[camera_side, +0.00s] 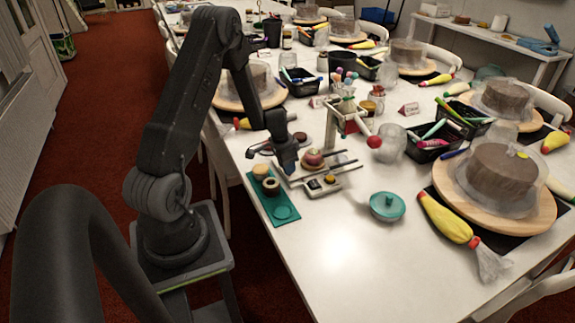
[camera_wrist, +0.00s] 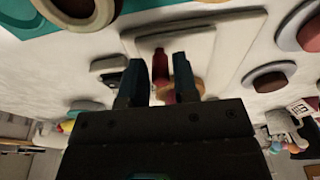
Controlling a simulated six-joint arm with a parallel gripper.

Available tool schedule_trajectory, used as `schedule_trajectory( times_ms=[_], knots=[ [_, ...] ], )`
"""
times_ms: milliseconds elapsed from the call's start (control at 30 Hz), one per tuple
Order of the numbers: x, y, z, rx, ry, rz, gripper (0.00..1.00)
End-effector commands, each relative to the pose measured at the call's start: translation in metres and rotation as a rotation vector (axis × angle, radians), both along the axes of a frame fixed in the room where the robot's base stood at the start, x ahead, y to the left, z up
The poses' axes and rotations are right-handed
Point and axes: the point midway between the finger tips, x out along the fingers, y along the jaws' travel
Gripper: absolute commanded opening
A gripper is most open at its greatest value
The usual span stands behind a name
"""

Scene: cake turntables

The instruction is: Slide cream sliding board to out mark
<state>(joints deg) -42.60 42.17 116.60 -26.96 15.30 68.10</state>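A pale cream board (camera_wrist: 205,42) lies below my gripper in the wrist view, with a red upright knob (camera_wrist: 160,66) on it. My gripper (camera_wrist: 158,82) has its two dark blue fingers apart, one on each side of the knob, with gaps visible; contact cannot be told. The fingers and arm hide part of the board there. I cannot make out the out mark.
A teal tray (camera_side: 283,212) with round pieces lies at the table's near left edge. A pale panel with buttons (camera_side: 322,186) sits in front of the rails.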

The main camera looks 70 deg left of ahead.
Motion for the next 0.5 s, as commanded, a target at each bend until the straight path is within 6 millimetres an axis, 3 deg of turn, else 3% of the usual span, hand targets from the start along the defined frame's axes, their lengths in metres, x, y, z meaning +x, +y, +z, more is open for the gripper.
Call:
schedule_trajectory(
  times_ms=[167, 500],
  knots=[
    [0.0011, -0.0004, 0.0004, 0.0, -0.001, -0.002, 0.45],
    [0.0024, -0.0002, 0.0076, 0.003, -0.004, -0.005, 0.45]
  ],
)
